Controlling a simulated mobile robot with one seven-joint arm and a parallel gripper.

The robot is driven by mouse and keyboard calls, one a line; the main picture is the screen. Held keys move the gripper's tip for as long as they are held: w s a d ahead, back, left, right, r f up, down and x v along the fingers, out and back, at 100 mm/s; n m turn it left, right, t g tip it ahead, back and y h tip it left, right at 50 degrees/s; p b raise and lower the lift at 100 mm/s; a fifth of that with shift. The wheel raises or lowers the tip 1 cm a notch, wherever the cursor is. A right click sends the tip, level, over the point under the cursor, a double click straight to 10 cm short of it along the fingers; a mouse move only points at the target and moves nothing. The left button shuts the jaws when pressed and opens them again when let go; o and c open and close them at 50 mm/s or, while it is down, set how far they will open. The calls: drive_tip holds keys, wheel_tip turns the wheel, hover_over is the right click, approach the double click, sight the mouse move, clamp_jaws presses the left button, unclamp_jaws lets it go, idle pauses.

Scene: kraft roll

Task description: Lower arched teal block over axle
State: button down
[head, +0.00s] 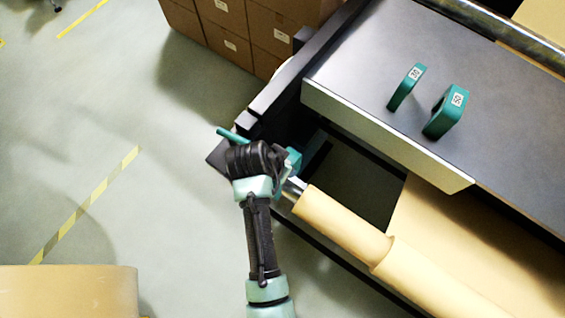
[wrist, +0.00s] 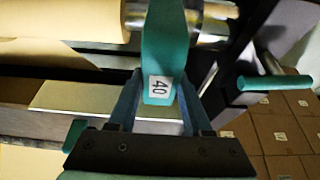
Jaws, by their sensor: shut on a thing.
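My gripper (wrist: 157,80) is shut on the arched teal block (wrist: 163,48), which carries a white label reading 40. In the head view the block (head: 294,157) shows just past my dark wrist, which hides much of it. The silver axle (wrist: 212,27) sticks out of the end of the kraft paper roll (wrist: 70,20). In the wrist view the block crosses in front of the axle, with metal showing on both sides. I cannot tell whether block and axle touch. In the head view the axle (head: 292,189) shows beside my wrist.
Two more arched teal blocks, labelled 30 (head: 406,88) and 50 (head: 446,112), stand on the dark top (head: 360,60). A teal handle (wrist: 275,82) juts out beside the frame. Cardboard boxes (head: 225,40) are stacked behind.

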drive_tip(key=shift+f+b, duration=1.95)
drive_tip(key=shift+f, duration=0.35)
drive_tip(key=shift+f+b, duration=1.45)
drive_tip(key=shift+f, duration=0.7)
drive_tip(key=shift+c, duration=1.2)
unclamp_jaws()
drive_tip(key=v, duration=1.3)
drive_tip(key=shift+w+d, duration=0.1)
drive_tip(key=shift+w+r, duration=0.1)
